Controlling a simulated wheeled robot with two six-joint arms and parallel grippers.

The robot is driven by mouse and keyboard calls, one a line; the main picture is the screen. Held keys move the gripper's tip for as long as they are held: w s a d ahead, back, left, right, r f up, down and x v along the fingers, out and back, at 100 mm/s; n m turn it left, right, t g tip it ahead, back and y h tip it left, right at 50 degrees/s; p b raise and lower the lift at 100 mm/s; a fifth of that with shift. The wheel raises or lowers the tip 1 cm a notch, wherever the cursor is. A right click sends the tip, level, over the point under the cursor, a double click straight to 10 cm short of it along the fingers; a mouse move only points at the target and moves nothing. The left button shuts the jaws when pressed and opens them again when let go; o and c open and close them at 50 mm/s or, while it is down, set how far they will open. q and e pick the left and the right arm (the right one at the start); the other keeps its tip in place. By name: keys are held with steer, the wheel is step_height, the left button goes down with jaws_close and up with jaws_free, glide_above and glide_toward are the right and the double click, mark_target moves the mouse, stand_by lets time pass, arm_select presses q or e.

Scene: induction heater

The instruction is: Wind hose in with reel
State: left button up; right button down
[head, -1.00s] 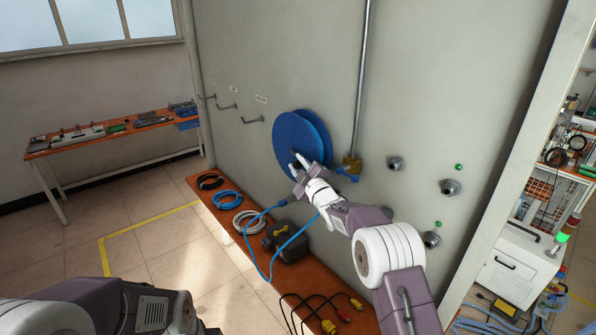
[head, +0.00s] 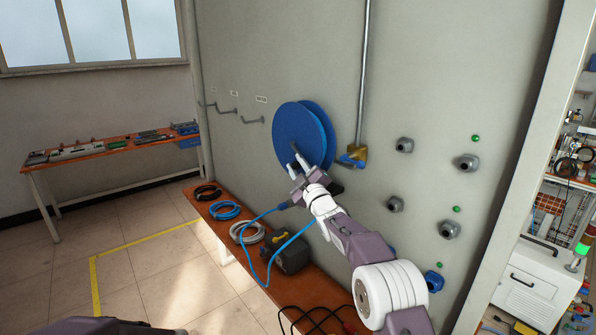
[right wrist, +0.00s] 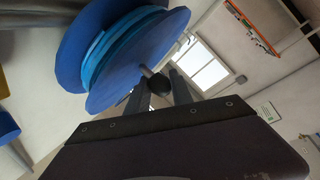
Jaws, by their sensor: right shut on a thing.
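The blue hose reel (head: 297,130) is mounted on the grey wall, with its round flange facing out. In the right wrist view, light blue hose (right wrist: 112,40) is wound between the reel's two flanges (right wrist: 140,62). My right gripper (head: 298,163) is at the lower part of the reel's front face. It is shut on the reel's dark crank handle (right wrist: 158,84), mostly hidden between the fingers. My left gripper is out of view; only part of my left arm shows.
A low orange bench (head: 318,287) under the reel holds coiled cables (head: 247,232) and a dark box (head: 291,256). A brass valve (head: 353,156) and pipe are right of the reel. Several wall fittings (head: 404,145) are farther right. Wall hooks (head: 252,120) are to the left.

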steer(key=shift+w+a+f, duration=0.1)
steer(key=shift+f, duration=0.3)
steer(key=c, duration=1.2)
jaws_free()
steer(key=shift+o, duration=0.3)
steer(key=shift+a+r, duration=0.1)
steer(key=shift+a, duration=0.05)
steer(key=shift+w+r, duration=0.1)
steer(key=shift+s+d+f+b, duration=0.25)
steer(key=shift+s+d+b, duration=0.05)
steer(key=shift+s+b, duration=0.15)
steer(key=b+v, duration=0.4)
steer(key=v, duration=0.4)
steer(key=shift+s+r, duration=0.1)
